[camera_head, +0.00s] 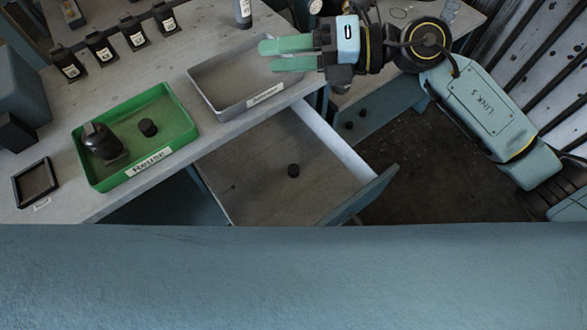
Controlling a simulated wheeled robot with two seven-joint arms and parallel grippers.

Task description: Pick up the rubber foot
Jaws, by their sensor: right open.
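I cannot tell for sure which one is the rubber foot. My right gripper (266,56) has green fingers that are apart with nothing seen between them. It is over the grey tray (214,101), above and away from the drawer piece in the picture. My left gripper is not in view.
Several labelled dark blocks (102,47) line the back of the workbench. A small dark frame (36,183) lies at its left edge. The drawer front (362,199) sticks out below the bench. Two small dark knob-like shapes (350,125) show on a blue panel at right.

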